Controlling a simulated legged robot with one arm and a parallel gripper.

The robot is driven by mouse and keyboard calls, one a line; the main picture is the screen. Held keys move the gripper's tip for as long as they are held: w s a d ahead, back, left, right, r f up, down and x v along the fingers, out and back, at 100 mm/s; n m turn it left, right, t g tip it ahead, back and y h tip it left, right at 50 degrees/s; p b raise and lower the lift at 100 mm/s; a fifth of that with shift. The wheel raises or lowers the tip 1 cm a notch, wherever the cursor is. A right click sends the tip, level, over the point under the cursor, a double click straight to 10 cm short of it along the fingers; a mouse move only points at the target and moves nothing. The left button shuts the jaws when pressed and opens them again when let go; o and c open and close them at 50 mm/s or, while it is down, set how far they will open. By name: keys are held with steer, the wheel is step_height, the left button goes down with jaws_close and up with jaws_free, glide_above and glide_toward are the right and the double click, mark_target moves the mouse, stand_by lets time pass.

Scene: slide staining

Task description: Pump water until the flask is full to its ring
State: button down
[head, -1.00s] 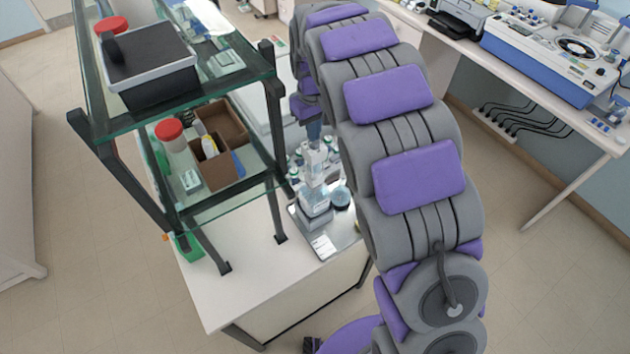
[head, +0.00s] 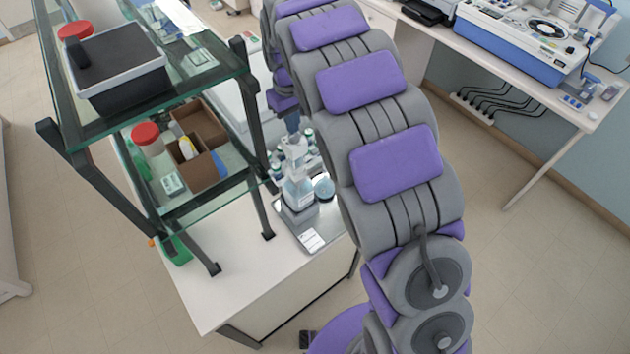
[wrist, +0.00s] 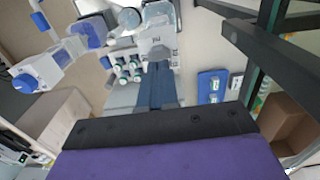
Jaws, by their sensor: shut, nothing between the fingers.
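A clear pump bottle (head: 298,192) with pale blue liquid and a white pump head (head: 293,145) stands upright on a metal tray (head: 332,232). A round blue-tinted vessel (head: 323,187), perhaps the flask, stands just right of it. Its ring and fill level cannot be made out. My gripper (head: 292,125) is shut and empty, at or just above the pump head; contact cannot be told. In the wrist view its blue fingers (wrist: 159,66) are together, pointing at a pale, clear object (wrist: 158,35), likely the bottle.
Vials with green caps (wrist: 125,68) stand near the fingers. A glass shelf unit (head: 160,205) with black posts rises close to the left of the bottle, holding a cardboard box (head: 215,137). The bench front (head: 235,280) is clear. A blue rack (wrist: 212,82) lies to the right.

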steer(key=shift+f, duration=0.15)
steer(key=shift+f+b, duration=0.4)
steer(key=shift+f, duration=0.65)
stand_by(0.6)
steer(key=shift+r, duration=1.15)
steer(key=shift+f, duration=0.2)
steer(key=shift+f, duration=0.95)
steer(key=shift+f+b, duration=0.1)
steer(key=shift+b, duration=0.2)
stand_by(0.4)
steer(key=shift+r+p, duration=0.3)
steer(key=shift+r, duration=0.95)
